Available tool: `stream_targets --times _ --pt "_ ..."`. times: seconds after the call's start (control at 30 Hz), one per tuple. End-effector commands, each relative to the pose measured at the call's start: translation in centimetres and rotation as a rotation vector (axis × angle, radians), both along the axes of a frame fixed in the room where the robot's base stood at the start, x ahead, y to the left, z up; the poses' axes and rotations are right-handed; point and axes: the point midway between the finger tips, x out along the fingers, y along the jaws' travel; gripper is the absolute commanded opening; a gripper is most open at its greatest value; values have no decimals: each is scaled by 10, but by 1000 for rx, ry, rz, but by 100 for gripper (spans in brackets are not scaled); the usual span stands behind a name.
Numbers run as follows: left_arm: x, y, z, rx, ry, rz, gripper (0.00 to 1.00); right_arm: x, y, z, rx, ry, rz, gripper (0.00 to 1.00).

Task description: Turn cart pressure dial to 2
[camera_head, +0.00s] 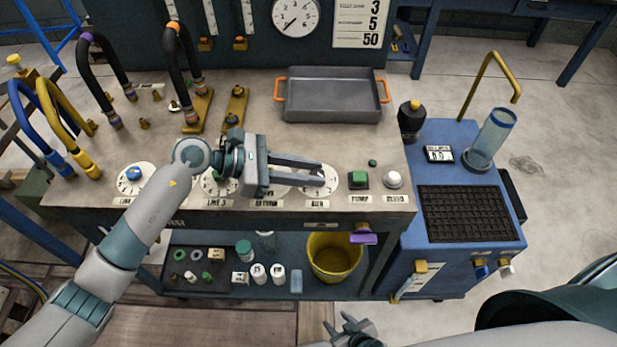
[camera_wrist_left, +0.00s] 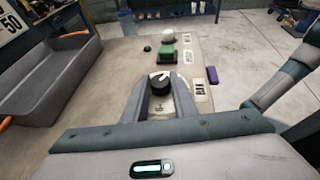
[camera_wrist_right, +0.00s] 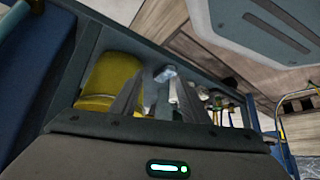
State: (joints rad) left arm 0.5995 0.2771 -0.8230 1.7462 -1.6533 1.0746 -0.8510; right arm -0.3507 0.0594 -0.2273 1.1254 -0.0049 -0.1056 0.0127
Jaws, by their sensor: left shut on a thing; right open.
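The rightmost dial (camera_head: 347,180) in the bench's front row has a white face; my left gripper partly covers it in the head view. In the left wrist view, its black knob (camera_wrist_left: 160,83) with a white mark sits between the fingers. My left gripper (camera_head: 322,173) is shut on this knob, its fingers reaching from the left.
A green button (camera_head: 358,180) and a white button (camera_head: 392,179) sit just right of the dial. A grey tray (camera_head: 333,100) stands behind. A yellow bucket (camera_head: 334,258) is on the lower shelf. A blue cart (camera_head: 455,150) stands at the right.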

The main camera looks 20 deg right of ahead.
Motion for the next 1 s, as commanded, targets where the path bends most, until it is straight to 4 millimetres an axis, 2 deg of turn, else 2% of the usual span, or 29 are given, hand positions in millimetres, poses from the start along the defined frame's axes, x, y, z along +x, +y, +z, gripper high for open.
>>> stream_targets --times 0.03,0.1,0.4,0.7,1.0 --pt "1 0 -4 0 -3 -12 2 -4 -6 -10 -11 27 -4 42" --pt "1 0 -4 1 -2 -29 2 -7 -12 -16 -23 67 -9 42" --pt "3 -1 -4 1 -3 -108 2 -28 -37 -37 -75 240 -29 42" --pt "3 -1 -1 0 0 -146 2 -40 -49 -41 -98 328 -38 42" --pt "3 -1 0 0 1 -150 2 -42 -51 -40 -100 338 -39 42"
